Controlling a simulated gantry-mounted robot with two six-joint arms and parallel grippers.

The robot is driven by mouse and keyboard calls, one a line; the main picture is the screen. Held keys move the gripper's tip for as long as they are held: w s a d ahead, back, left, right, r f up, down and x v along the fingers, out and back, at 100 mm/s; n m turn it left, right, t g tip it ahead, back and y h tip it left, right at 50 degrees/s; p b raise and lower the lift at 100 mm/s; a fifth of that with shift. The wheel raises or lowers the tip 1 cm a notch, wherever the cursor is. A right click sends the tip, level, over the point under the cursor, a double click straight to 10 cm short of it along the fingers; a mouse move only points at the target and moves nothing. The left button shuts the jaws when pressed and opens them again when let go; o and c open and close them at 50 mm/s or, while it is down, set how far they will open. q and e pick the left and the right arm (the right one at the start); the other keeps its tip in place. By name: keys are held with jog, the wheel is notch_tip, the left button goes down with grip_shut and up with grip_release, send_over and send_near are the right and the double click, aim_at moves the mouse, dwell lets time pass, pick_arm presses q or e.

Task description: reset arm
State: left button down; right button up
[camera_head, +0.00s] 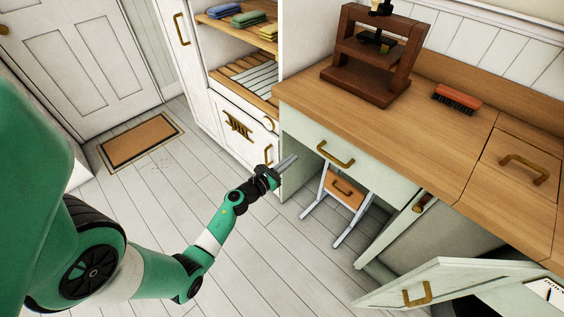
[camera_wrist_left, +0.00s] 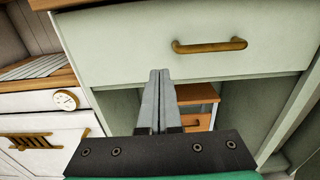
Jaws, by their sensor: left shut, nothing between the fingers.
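My left gripper (camera_head: 287,163) is at the end of the green and white arm that comes in from the left in the head view. It is shut and empty, out in front of the pale green counter. In the left wrist view its two grey fingers (camera_wrist_left: 159,100) lie together, pointing at the area just below a closed drawer (camera_wrist_left: 180,40) with a brass handle. The fingertips appear apart from the drawer front. My right gripper does not show in either view.
A cabinet door (camera_head: 450,283) stands open at the lower right. A doormat (camera_head: 140,142) lies on open floor.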

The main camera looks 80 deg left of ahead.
pick_arm(q)
jog(key=v, duration=0.2)
jog(key=shift+s+d, duration=0.2)
jog(key=shift+s, duration=0.15)
